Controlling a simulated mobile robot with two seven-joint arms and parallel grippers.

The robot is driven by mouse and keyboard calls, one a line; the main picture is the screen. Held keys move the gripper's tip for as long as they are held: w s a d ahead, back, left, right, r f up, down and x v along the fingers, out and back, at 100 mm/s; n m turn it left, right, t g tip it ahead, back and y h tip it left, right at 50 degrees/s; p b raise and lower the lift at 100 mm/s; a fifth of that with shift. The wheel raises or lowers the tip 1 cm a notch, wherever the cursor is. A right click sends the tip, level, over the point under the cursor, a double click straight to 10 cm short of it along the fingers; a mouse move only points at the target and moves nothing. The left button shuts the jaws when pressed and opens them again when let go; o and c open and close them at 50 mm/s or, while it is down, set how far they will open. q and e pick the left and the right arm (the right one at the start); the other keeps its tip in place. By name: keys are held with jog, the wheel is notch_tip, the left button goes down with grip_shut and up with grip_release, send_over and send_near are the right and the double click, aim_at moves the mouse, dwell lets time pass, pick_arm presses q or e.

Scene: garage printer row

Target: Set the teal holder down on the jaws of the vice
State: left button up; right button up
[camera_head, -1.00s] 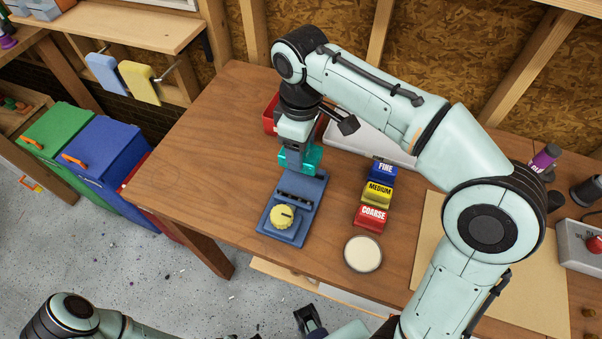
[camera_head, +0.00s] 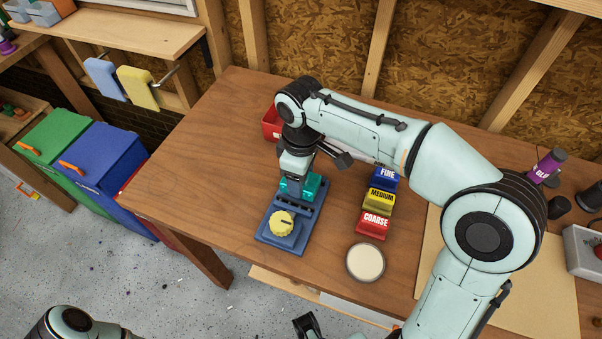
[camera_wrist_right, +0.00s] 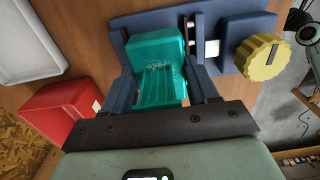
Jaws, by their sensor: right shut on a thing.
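The teal holder (camera_head: 314,185) is gripped in my right gripper (camera_head: 297,186). In the wrist view the holder (camera_wrist_right: 158,72) sits between the two dark blue fingers, its ribbed face towards the camera. The blue vice (camera_head: 290,240) with a yellow knob (camera_head: 283,222) lies on the bench. The holder is over the far end of the vice, at its jaws (camera_wrist_right: 197,45). I cannot tell whether it touches them; the gripper hides part of the contact. A dark part of my left gripper (camera_head: 307,326) shows at the bottom edge, its fingers unclear.
Blue, yellow and red blocks (camera_head: 376,199) stand right of the vice, with a round pale-topped dish (camera_head: 365,262) in front. A red bin (camera_head: 270,124) is behind my right wrist. The wooden bench (camera_head: 200,170) is clear left of the vice.

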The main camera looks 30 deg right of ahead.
jog(key=shift+f, duration=0.5)
jog(key=o, duration=1.1)
notch_tip(320, 180, up, 13)
jog(key=p, duration=0.3)
jog(key=shift+r, duration=0.15)
